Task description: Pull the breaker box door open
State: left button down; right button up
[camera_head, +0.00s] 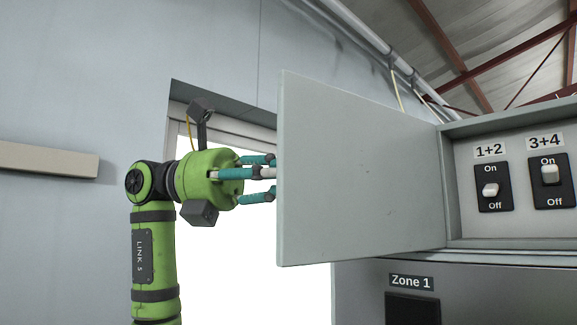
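The breaker box door (360,170) is a flat grey panel in the head view. It is swung open to the left of the breaker box (455,190). The box interior shows a switch labelled 1+2 (492,187) and a switch labelled 3+4 (552,182). My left gripper (262,178), with teal fingers on a green wrist, is at the door's left edge. Its fingertips are hidden behind the door panel, so I cannot tell whether they touch it or how far apart they are. My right gripper is not in view.
A lower grey cabinet labelled Zone 1 (411,282) sits below the box. A bright window or doorway (240,285) is behind my arm. A beige ledge (48,160) juts from the wall at left. Pipes (365,38) run along the upper wall.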

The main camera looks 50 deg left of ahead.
pick_arm(q)
jog(key=c, duration=1.2)
grip_release()
jog(key=shift+o, duration=0.5)
jog(key=shift+w, duration=0.2)
jog(key=v, duration=1.2)
